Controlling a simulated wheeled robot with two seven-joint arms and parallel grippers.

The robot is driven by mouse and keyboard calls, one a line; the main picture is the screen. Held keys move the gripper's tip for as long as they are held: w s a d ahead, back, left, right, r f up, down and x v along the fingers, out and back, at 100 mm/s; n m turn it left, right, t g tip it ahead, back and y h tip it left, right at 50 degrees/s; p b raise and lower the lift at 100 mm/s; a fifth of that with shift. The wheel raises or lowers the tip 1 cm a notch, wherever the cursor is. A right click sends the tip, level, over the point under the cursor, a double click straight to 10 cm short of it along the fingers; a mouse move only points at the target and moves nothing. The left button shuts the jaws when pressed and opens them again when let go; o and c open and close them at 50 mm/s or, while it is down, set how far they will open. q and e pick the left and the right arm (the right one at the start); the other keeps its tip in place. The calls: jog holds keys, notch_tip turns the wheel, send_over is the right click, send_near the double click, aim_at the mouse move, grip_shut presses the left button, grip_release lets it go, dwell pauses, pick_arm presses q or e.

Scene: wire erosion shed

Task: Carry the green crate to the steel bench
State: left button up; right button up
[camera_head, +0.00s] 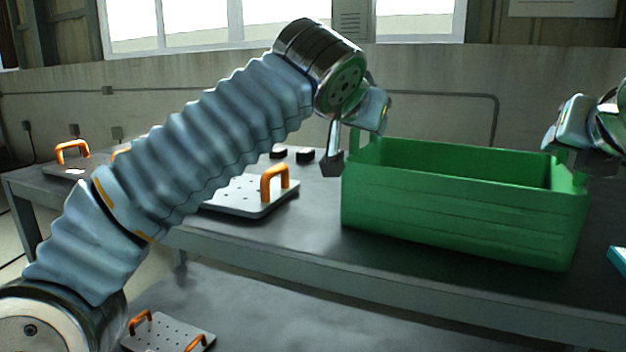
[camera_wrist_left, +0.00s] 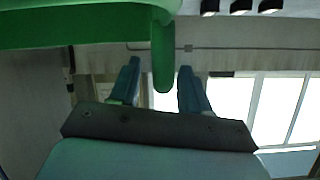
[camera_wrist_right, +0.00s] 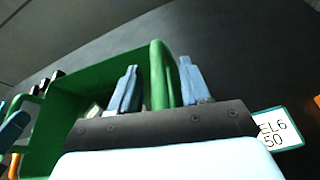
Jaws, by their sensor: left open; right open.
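The green crate (camera_head: 460,215) stands upright on a dark-topped bench (camera_head: 300,235), with a raised handle at each end. My left gripper (camera_head: 335,160) is at the crate's left end, open; in the left wrist view its fingers (camera_wrist_left: 158,90) lie either side of the green handle (camera_wrist_left: 163,60). My right gripper (camera_head: 578,162) is at the right end, open; in the right wrist view its fingers (camera_wrist_right: 158,88) lie either side of the other handle (camera_wrist_right: 158,70). I cannot tell whether the fingers touch. I cannot tell whether this is the steel bench.
A perforated plate with an orange handle (camera_head: 250,192) lies left of the crate, with small black blocks (camera_head: 305,155) behind it. A teal-edged label (camera_wrist_right: 278,130) lies by the crate's right end. Another plate (camera_head: 170,335) lies on a lower grey surface (camera_head: 300,300), mostly clear.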

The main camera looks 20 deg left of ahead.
jog(key=shift+s+r, duration=0.1)
pick_arm(q)
jog(key=v, duration=1)
jog(key=shift+s, duration=0.35)
pick_arm(e)
jog(key=v, duration=1.1)
jog(key=shift+s, duration=0.4)
pick_arm(q)
jog(key=shift+r, duration=0.15)
pick_arm(e)
jog(key=shift+r, duration=0.15)
